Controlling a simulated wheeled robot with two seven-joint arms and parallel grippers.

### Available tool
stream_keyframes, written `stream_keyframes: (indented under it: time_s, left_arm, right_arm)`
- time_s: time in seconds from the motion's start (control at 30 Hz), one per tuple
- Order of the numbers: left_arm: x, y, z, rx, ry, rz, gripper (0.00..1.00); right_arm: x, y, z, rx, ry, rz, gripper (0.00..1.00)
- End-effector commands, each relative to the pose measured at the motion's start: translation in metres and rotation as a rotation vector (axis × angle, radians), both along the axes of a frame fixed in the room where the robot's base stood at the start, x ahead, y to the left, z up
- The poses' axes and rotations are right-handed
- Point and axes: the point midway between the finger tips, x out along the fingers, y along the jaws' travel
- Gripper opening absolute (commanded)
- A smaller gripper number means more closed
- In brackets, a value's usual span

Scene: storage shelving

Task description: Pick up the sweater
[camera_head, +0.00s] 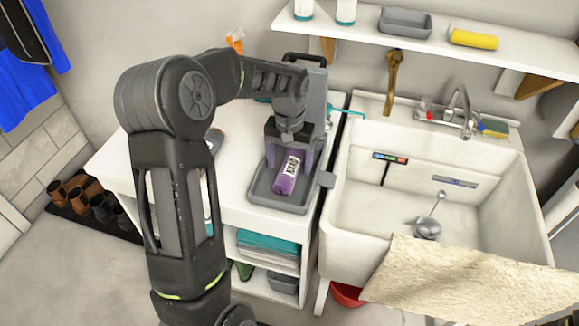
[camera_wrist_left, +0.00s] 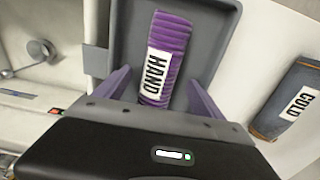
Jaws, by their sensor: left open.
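A rolled purple knitted garment, likely the sweater (camera_head: 287,172), lies in a grey tray (camera_head: 277,203) on the white counter. It has a white label reading HAND. It also shows in the left wrist view (camera_wrist_left: 169,60), lying between the purple fingers. My left gripper (camera_head: 288,160) is open above the tray, with one finger on each side of the garment. I cannot tell whether the fingers touch it. Part of the garment is hidden behind the gripper body in the left wrist view. My right gripper is not in view.
A rolled blue-grey garment labelled COLD (camera_wrist_left: 290,98) lies beside the tray. A white sink (camera_head: 390,208) stands to the right, with a beige cloth (camera_head: 460,285) over its front. A shelf (camera_head: 430,40) runs above. Folded cloths (camera_head: 268,248) sit below the counter.

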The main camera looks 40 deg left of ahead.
Motion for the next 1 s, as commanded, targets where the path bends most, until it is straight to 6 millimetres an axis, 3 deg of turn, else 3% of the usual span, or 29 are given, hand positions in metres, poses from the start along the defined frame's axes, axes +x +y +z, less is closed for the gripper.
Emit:
stream_keyframes:
  time_s: [0.43, 1.0]
  left_arm:
    - [0.0001, 0.0000, 0.0006, 0.000, 0.000, 0.000, 0.79]
    - [0.0001, 0.0000, 0.0006, 0.000, 0.000, 0.000, 0.32]
  right_arm:
    - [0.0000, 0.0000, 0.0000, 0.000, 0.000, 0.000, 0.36]
    - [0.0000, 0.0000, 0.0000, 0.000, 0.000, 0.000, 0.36]
